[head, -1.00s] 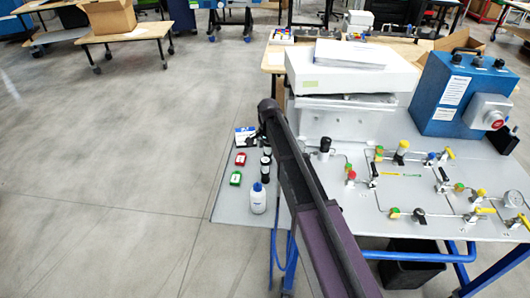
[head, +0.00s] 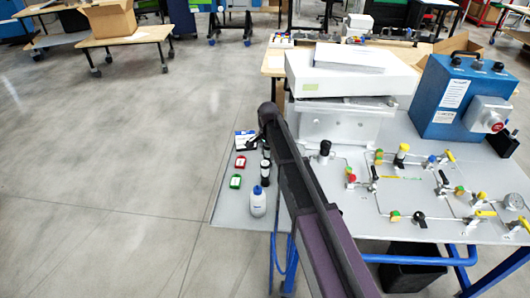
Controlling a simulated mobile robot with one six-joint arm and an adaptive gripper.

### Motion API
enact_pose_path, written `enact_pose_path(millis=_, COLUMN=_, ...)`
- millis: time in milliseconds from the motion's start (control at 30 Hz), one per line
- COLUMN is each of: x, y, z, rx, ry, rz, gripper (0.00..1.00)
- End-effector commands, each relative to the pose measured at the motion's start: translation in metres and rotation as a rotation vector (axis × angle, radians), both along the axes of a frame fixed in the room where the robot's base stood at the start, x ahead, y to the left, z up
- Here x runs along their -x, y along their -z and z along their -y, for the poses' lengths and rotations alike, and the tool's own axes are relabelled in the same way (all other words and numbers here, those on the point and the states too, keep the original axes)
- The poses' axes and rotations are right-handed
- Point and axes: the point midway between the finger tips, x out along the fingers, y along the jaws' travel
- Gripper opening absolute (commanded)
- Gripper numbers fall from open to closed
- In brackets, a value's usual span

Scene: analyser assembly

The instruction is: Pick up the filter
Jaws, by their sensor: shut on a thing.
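My gripper (head: 262,137) shows only as a small dark shape at the far end of my arm, at the table's left side. The arm covers much of it. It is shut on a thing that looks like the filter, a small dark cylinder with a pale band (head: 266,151). The grip itself is too small to see clearly, and I cannot tell whether the filter is clear of the table. A similar dark and white cylinder (head: 265,168) stands just in front of it.
A blue-and-white box (head: 245,140), two small cases, red (head: 240,162) and green (head: 235,181), and a white bottle with blue cap (head: 258,203) are close by on the grey table (head: 226,208). A white analyser (head: 350,72) and pipework with valves are to the right.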

Motion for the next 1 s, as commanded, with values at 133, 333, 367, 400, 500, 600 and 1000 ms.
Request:
enact_pose_path(millis=133, x=0.000, y=0.000, z=0.000, rx=0.000, ry=0.000, rz=0.000, gripper=0.00)
enact_pose_path(millis=333, x=0.000, y=-0.001, z=0.000, rx=0.000, ry=0.000, rz=0.000, gripper=0.00)
enact_pose_path(millis=367, x=0.000, y=-0.001, z=0.000, rx=0.000, ry=0.000, rz=0.000, gripper=0.00)
enact_pose_path(millis=400, x=0.000, y=-0.002, z=0.000, rx=0.000, ry=0.000, rz=0.000, gripper=0.00)
enact_pose_path(millis=500, x=0.000, y=-0.005, z=0.000, rx=0.000, ry=0.000, rz=0.000, gripper=0.00)
enact_pose_path(millis=600, x=0.000, y=-0.010, z=0.000, rx=0.000, ry=0.000, rz=0.000, gripper=0.00)
enact_pose_path(millis=1000, x=0.010, y=-0.039, z=0.004, rx=0.000, ry=0.000, rz=0.000, gripper=0.00)
